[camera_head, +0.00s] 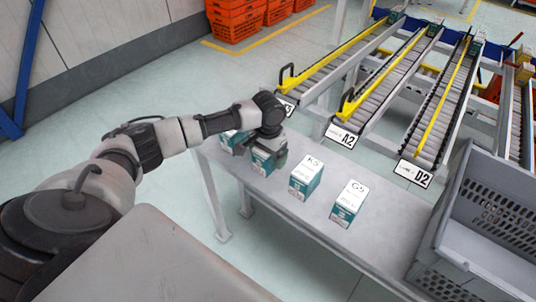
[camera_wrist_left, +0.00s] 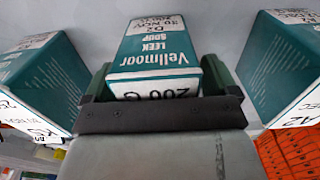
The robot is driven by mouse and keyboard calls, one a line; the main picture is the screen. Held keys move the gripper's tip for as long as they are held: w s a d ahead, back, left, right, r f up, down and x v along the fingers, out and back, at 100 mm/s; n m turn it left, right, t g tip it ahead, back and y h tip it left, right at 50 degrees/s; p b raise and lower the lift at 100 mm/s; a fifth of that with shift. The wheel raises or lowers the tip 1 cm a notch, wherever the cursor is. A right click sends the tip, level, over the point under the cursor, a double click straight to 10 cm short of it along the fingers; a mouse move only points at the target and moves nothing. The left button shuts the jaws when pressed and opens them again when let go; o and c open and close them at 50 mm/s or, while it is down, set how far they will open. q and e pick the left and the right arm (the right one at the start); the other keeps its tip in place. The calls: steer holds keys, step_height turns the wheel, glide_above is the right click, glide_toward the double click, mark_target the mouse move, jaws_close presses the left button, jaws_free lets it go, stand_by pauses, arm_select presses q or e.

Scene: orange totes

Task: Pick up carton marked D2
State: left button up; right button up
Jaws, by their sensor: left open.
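The D2 carton (camera_wrist_left: 160,50), a teal and white Vellmoor leek soup box, stands between the open fingers of my left gripper (camera_wrist_left: 158,82) in the left wrist view. One finger is on each side of it; I cannot tell whether they touch it. In the head view my left gripper (camera_head: 268,145) is low over this carton (camera_head: 262,163) on the grey table, hiding its top. My right gripper is not in view.
The A2 carton (camera_head: 230,142) and the K5 carton (camera_head: 307,177) flank it closely; the G5 carton (camera_head: 349,203) stands further right. A grey crate (camera_head: 480,215) is at the table's right end. Roller lanes (camera_head: 440,100) with label plates lie behind. Orange totes (camera_head: 235,20) stand at the back.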

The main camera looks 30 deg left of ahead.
arm_select(q)
steer(key=c, duration=1.1)
steer(key=shift+c, duration=0.2)
steer(key=shift+r, duration=0.15)
